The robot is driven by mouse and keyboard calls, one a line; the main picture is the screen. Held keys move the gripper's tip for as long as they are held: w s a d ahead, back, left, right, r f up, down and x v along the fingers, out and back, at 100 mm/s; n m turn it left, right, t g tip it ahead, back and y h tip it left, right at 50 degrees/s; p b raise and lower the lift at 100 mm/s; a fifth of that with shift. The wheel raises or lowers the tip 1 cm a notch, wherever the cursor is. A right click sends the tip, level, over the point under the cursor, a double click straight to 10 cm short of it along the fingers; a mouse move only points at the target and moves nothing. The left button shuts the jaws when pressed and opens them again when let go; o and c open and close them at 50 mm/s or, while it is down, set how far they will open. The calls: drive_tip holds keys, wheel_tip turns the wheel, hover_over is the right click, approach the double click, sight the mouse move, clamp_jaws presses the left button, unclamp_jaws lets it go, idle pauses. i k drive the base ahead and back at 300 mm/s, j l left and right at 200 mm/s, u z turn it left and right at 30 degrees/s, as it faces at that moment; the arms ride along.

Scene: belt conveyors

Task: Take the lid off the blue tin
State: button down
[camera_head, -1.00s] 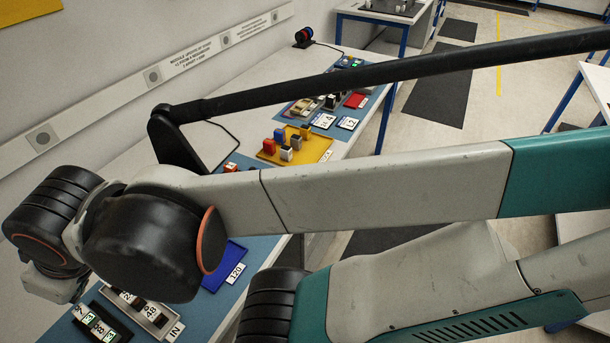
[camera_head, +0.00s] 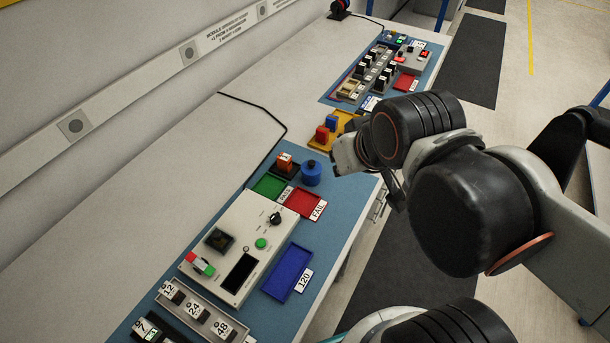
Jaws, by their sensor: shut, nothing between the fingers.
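The blue tin (camera_head: 311,174) is a small round blue can standing upright on the blue mat, just right of an orange-and-white block. A blue lid with a small dark knob appears to sit on its top. My gripper (camera_head: 397,197) shows only as a dark part hanging under my wrist, to the right of the tin and apart from it. It is shut and empty. My wrist hides much of it.
A green tray (camera_head: 269,187) and a red tray (camera_head: 305,203) lie in front of the tin. A white control box (camera_head: 231,246) and a blue tray (camera_head: 280,271) are nearer. A yellow tray (camera_head: 322,146) with blocks lies behind. The pale bench at left is mostly clear.

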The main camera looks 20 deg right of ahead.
sight(311, 168)
drive_tip(key=l+u, duration=0.4)
drive_tip(key=l, duration=0.3)
drive_tip(key=l+u, duration=0.4)
drive_tip(key=l, duration=0.25)
drive_tip(key=k, duration=0.05)
